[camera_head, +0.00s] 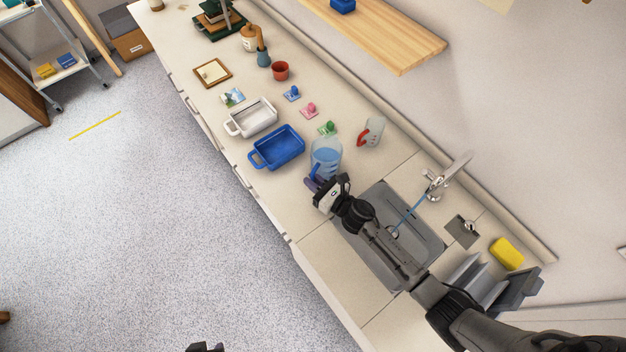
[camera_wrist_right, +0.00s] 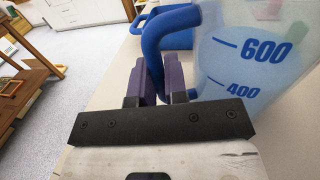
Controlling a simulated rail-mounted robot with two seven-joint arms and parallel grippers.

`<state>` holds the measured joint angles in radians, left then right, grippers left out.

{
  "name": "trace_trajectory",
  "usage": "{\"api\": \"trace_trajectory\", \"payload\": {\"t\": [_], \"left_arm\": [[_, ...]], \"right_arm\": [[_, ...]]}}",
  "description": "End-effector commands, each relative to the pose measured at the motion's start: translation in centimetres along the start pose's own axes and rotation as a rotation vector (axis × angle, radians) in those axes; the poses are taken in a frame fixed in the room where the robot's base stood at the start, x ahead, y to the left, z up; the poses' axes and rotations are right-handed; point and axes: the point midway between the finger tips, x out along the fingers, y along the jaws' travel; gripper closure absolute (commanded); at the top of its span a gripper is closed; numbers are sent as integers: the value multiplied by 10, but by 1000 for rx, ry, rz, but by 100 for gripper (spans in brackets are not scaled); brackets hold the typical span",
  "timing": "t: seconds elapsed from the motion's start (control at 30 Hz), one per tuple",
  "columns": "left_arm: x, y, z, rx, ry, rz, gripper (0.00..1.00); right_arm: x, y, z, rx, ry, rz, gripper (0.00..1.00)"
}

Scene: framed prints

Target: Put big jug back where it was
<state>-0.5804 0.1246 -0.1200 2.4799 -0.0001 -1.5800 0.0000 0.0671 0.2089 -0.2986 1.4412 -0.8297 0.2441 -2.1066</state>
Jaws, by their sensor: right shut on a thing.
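The big jug (camera_head: 326,152) is clear with a blue handle and blue measure marks. It is upright, at or just above the counter left of the sink, with bluish content; I cannot tell if its base touches. In the right wrist view the jug (camera_wrist_right: 255,60) fills the right side, with marks 600 and 400. My right gripper (camera_head: 314,184) is shut on its blue handle; its purple fingers (camera_wrist_right: 163,80) are on either side of the handle. A small dark part at the bottom edge of the head view may be my left gripper (camera_head: 205,348); its fingers are not clear.
A smaller jug with a red handle (camera_head: 371,131) stands behind right. The blue tray (camera_head: 278,148) and white tray (camera_head: 252,118) lie left. Colored small items lie behind the trays. Water runs from the tap (camera_head: 440,180) into the sink (camera_head: 425,222). A yellow sponge (camera_head: 507,253) lies right.

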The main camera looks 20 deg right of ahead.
Motion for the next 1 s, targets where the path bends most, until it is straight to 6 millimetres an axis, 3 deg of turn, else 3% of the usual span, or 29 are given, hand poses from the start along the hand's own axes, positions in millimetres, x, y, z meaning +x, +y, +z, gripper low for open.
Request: {"api": "trace_trajectory", "payload": {"t": [0.2, 0.23, 0.5, 0.83, 1.0], "left_arm": [[4, 1, 1, -3, 1, 2, 59], [4, 1, 1, -4, 1, 3, 59], [3, 3, 0, -9, 2, 7, 59], [-3, 2, -2, -7, 2, 6, 59], [-4, 0, -2, -2, 3, 1, 59]], "right_arm": [[0, 0, -2, -2, -3, 1, 100], [0, 0, -4, 0, 0, 0, 86], [0, 0, -3, 0, 0, 0, 61], [0, 0, 3, 0, 0, 0, 61], [-27, 0, 0, 0, 3, 0, 61]]}}
